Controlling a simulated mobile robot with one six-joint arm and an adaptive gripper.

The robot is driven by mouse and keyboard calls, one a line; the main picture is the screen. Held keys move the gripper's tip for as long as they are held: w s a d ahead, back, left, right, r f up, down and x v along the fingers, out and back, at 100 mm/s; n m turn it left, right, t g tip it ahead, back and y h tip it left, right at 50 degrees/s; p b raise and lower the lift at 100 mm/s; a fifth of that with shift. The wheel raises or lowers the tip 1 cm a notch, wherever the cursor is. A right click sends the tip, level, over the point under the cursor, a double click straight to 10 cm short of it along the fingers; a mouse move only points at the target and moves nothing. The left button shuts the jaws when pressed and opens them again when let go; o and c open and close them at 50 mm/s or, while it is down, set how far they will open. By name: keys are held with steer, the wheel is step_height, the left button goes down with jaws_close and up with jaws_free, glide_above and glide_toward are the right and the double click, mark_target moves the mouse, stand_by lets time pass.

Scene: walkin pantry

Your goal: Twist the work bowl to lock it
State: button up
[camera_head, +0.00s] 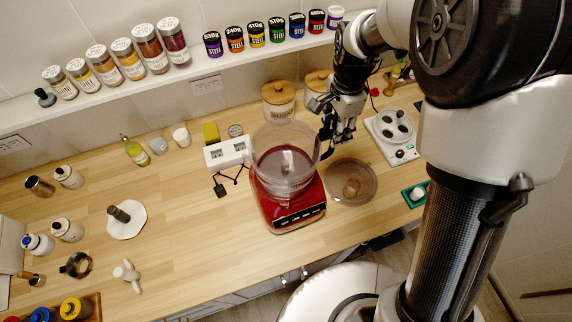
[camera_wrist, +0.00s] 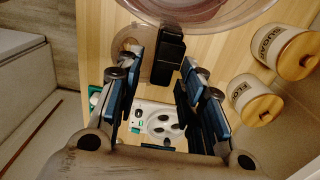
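The clear work bowl (camera_head: 286,160) sits on the red food processor base (camera_head: 290,207), which has a row of buttons on its front. In the wrist view the curved rim of the work bowl (camera_wrist: 205,12) shows at the top. Its black handle (camera_wrist: 168,52) sticks out toward my gripper. My gripper (camera_head: 327,138) is at the right side of the bowl. In the wrist view my gripper (camera_wrist: 163,58) is open, with the handle between its fingers and gaps showing on both sides. How the bowl engages the base is hidden.
A clear round lid (camera_head: 350,192) lies right of the base. A white hot plate (camera_head: 395,133) is farther right. Two wooden-lidded canisters (camera_head: 279,104) stand behind.

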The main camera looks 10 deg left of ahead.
steer(key=shift+r, duration=0.15)
steer(key=shift+r+p, duration=2.8)
steer(key=shift+r, duration=0.85)
steer(key=s+d+f+n+t+b, duration=0.1)
steer(key=s+d+f+n+b, duration=0.1)
steer(key=s+b, duration=0.5)
steer(key=s+d+f+n+t+b, duration=0.2)
steer(key=s+d+n+b, duration=0.3)
steer(key=s+d+b, duration=0.1)
steer(key=s+d+f+n+t+b, duration=0.1)
steer(key=s+d+n+b, duration=0.3)
steer(key=s+b, duration=0.4)
steer(key=shift+s+d+f+t+b, duration=0.3)
steer(key=shift+s+d+f, duration=0.25)
steer(key=shift+s, duration=0.25)
steer(key=shift+c, duration=0.8)
